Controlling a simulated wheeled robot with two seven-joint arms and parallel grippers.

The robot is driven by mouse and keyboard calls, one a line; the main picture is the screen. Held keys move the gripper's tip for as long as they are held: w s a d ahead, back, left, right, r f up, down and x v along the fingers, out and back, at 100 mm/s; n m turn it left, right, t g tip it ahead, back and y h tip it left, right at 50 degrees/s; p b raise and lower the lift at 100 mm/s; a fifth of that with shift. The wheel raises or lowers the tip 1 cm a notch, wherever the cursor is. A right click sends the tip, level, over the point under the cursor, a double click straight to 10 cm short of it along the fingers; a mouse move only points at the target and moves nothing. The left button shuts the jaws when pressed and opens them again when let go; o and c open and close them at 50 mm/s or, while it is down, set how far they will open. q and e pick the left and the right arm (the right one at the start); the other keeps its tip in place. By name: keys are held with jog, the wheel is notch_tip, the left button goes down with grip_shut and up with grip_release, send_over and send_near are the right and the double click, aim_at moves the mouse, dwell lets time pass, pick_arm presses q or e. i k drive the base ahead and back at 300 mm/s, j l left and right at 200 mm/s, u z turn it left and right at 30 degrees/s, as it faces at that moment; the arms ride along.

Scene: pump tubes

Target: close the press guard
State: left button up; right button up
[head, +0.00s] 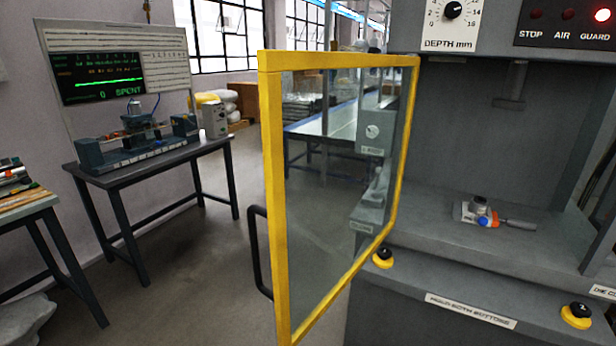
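The press guard (274,200) is a yellow-framed clear door. It stands swung open, sticking out from the left side of the grey press (450,200) toward me. Its black handle (256,252) is on the near, free edge, facing left. The press opening at right is uncovered. On the press bed lies a small metal fixture with a blue part and an orange-tipped grey piece (490,214). The red GUARD lamp (597,14) is lit at the top right. Neither of my grippers is in view.
Black buttons in yellow collars sit on the press front, one left (383,257) and one right (577,315). A dark table (150,165) with a test rig and display stands at left. Another bench (30,205) is at the left edge. The floor left of the guard is clear.

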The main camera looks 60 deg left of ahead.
aim_at(271, 63)
jog(key=k+j, duration=0.1)
jog(key=j, duration=1.1)
jog(key=k+j, duration=0.15)
jog(key=j, duration=0.6)
jog(key=i+j, duration=0.15)
jog(key=k+j+u, duration=0.3)
jog(key=k+j, duration=0.65)
